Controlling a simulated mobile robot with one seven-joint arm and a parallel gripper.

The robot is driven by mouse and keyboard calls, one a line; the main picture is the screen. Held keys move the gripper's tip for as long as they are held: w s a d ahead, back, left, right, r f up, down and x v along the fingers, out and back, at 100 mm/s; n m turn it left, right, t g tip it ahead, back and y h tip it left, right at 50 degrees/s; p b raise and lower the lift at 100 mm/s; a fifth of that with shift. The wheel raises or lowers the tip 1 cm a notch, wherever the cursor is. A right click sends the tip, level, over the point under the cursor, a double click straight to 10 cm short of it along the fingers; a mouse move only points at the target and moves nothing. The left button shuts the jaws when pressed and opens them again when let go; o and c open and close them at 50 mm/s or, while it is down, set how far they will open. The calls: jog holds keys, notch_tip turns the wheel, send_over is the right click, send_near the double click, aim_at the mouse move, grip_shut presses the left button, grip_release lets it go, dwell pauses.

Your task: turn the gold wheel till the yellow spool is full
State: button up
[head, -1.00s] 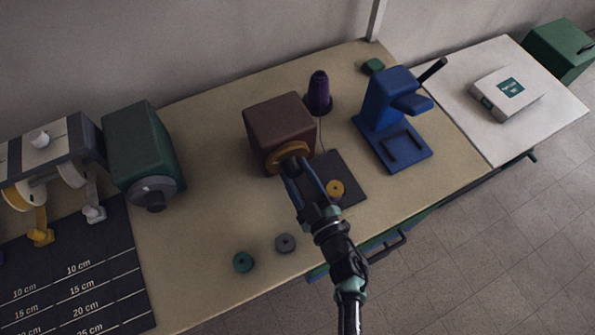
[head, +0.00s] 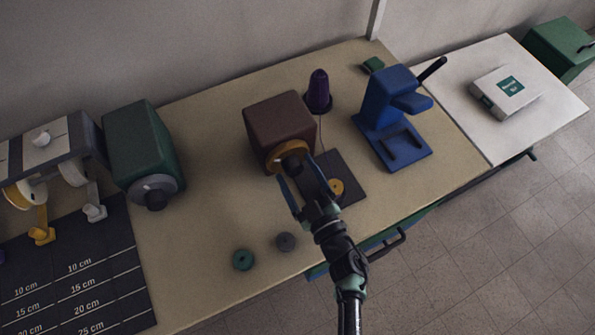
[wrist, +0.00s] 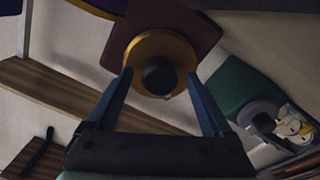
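The gold wheel (head: 272,162) is on the front of a brown box-shaped winder (head: 280,120), with a dark knob (head: 292,161) at its centre. In the wrist view the gold wheel (wrist: 136,55) and dark knob (wrist: 159,76) are straight ahead. My gripper (head: 296,172) is open. In the wrist view its blue fingers stand on either side of the knob, with gaps to it. The yellow spool (head: 337,186) lies on a dark mat (head: 352,177) right of the winder, partly behind my gripper. I cannot tell how much thread it holds.
A purple thread cone (head: 319,88) stands behind, its thread running down toward the mat. A blue press (head: 388,105) is at right. A green winder (head: 138,140) with a grey wheel is at left. Teal (head: 243,260) and grey (head: 286,242) discs lie on the front tabletop.

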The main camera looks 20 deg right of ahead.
dwell(0.3)
jog(key=s+b, duration=0.1)
jog(key=s, duration=1.2)
jog(key=shift+d+b, duration=0.2)
jog(key=shift+b, duration=0.1)
